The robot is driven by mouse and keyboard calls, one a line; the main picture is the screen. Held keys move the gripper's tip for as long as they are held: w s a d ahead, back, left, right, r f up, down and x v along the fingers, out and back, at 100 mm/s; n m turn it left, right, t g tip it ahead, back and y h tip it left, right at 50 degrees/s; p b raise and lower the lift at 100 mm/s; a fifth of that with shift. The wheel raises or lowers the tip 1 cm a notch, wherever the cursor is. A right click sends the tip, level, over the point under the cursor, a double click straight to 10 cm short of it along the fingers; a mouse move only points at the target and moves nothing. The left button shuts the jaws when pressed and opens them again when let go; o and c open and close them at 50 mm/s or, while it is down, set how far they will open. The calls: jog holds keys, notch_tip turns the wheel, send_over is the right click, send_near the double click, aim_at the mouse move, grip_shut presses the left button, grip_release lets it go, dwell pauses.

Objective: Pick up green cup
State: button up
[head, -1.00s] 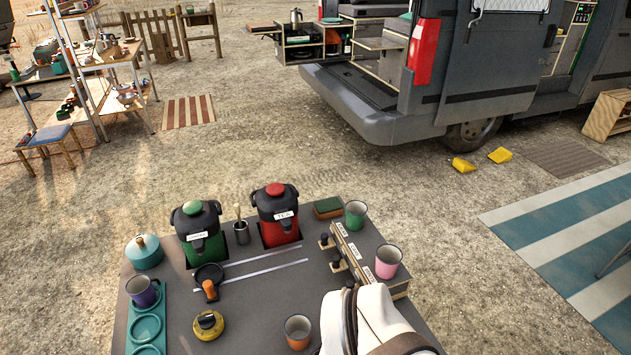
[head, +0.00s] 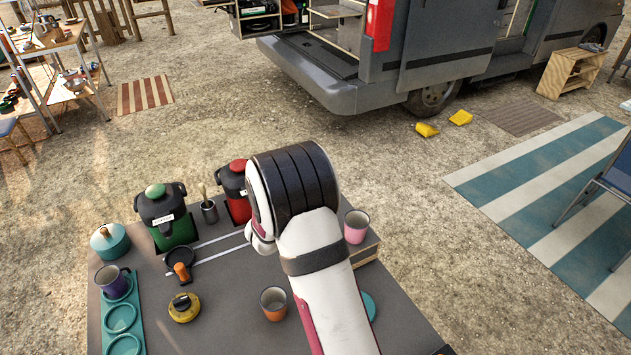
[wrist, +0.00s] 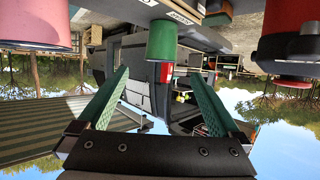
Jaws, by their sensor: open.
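The green cup (wrist: 163,38) shows in the wrist view, which is upside down, at the top middle beside a labelled box edge. In the head view it is hidden behind my arm. My gripper (wrist: 159,76) has its two green-faced fingers spread wide and empty. The cup appears ahead of the fingers, in line with the gap between them, and apart from them. In the head view my arm reaches over the table and hides the fingers.
The grey table (head: 230,290) bears a pink cup (head: 356,227), an orange cup (head: 273,304), a red urn (head: 235,192), a green urn (head: 165,218) and a purple cup (head: 112,282). In the wrist view the pink cup and red urn flank the green cup.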

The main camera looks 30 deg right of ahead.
jog(key=x, duration=1)
jog(key=shift+w, duration=0.1)
jog(key=shift+a+r, duration=0.1)
jog(key=c, duration=1.3)
